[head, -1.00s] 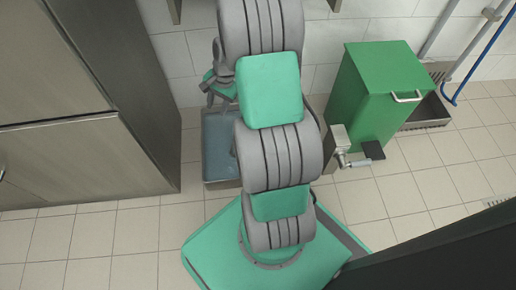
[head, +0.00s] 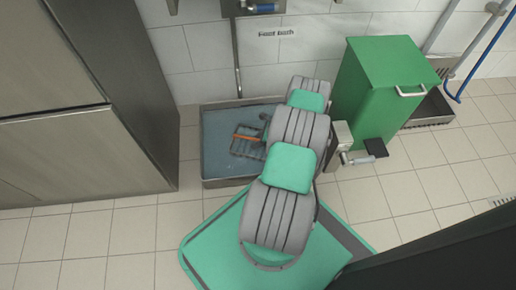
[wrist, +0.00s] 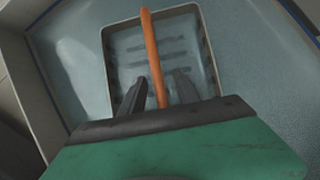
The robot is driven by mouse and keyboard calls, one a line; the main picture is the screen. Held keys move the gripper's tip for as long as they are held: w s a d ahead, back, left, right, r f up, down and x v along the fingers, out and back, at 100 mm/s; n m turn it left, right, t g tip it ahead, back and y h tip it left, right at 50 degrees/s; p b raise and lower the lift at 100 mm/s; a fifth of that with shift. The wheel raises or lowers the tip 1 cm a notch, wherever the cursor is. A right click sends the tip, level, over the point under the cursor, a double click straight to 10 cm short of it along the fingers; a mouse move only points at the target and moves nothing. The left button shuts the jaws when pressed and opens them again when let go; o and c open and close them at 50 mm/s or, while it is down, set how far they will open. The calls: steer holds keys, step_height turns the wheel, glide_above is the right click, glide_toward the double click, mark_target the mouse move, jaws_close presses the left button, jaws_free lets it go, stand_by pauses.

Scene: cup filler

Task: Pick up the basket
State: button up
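The basket (head: 237,151) is a small dark rectangular frame with an orange handle (head: 247,138). It sits in a shallow water-blue basin (head: 214,128) on the floor. The wrist view shows the basket (wrist: 207,55) from above, with its orange handle (wrist: 149,35) running across it toward me. My gripper (wrist: 162,76) is open, with one dark finger on each side of the handle and gaps showing between. Whether a finger touches the handle, and how far above it the fingers are, I cannot tell. In the head view my arm hides most of the gripper.
A green bin (head: 385,90) with a lid and a pedal stands right of the basin. A metal cabinet (head: 85,150) stands on the left. A tiled wall with a pipe is behind the basin. The tiled floor (head: 120,240) in front is clear.

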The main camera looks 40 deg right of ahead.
steer(key=shift+x, duration=1.2)
steer(key=shift+r, duration=0.1)
jaws_close()
